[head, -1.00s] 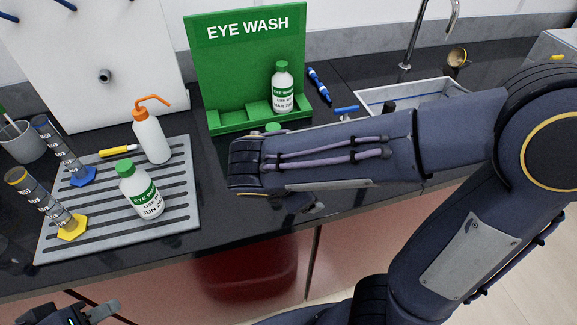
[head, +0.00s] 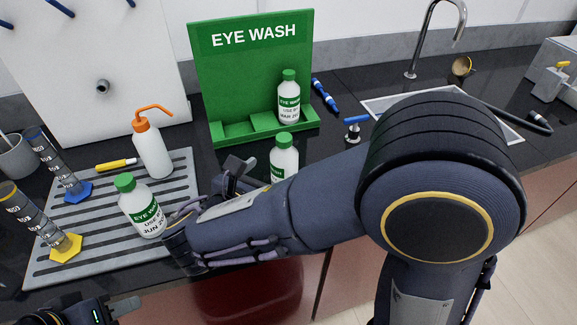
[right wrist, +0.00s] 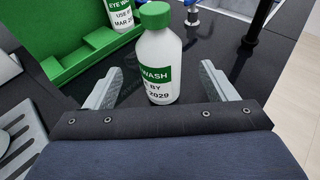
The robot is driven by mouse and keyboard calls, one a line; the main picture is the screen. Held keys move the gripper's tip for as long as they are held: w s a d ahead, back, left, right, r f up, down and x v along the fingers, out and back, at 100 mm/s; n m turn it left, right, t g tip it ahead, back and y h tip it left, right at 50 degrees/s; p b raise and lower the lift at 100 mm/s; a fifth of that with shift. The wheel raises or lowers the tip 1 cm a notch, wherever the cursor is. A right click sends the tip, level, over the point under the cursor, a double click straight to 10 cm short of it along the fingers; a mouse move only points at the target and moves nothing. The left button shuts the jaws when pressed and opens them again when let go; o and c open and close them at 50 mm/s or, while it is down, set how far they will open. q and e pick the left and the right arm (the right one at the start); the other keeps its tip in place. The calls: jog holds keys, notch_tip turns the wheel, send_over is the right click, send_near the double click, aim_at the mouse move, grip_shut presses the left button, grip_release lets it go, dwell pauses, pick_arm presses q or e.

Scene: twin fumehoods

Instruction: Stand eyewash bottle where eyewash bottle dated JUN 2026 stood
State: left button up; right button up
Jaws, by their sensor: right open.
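An eyewash bottle (head: 284,158) with a green cap stands upright on the black counter in front of the green EYE WASH stand (head: 235,80). In the right wrist view the bottle (right wrist: 158,58) reads "BY … 2029". A second bottle (head: 142,208), labelled JUN, stands on the grey ribbed mat (head: 100,262). A third bottle (head: 289,98), labelled MAR, stands in the stand's right slot. My right gripper (right wrist: 161,70) is open, its fingers either side of the 2029 bottle in the picture, no contact visible. My left gripper (head: 122,306) is at the bottom left, its jaws unclear.
An orange-tipped wash bottle (head: 152,148), a yellow marker (head: 116,164) and cylinders with blue (head: 76,192) and yellow (head: 66,248) bases crowd the mat. The stand's left part is empty. The sink (head: 372,104) is at the right, largely behind my right arm.

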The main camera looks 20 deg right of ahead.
aim_at(277, 165)
jog(key=x, duration=0.7)
jog(key=shift+w+r, duration=0.1)
jog(key=shift+c, duration=0.5)
jog(key=c, duration=1.3)
jog(key=shift+o, duration=0.2)
jog(key=shift+r, duration=0.1)
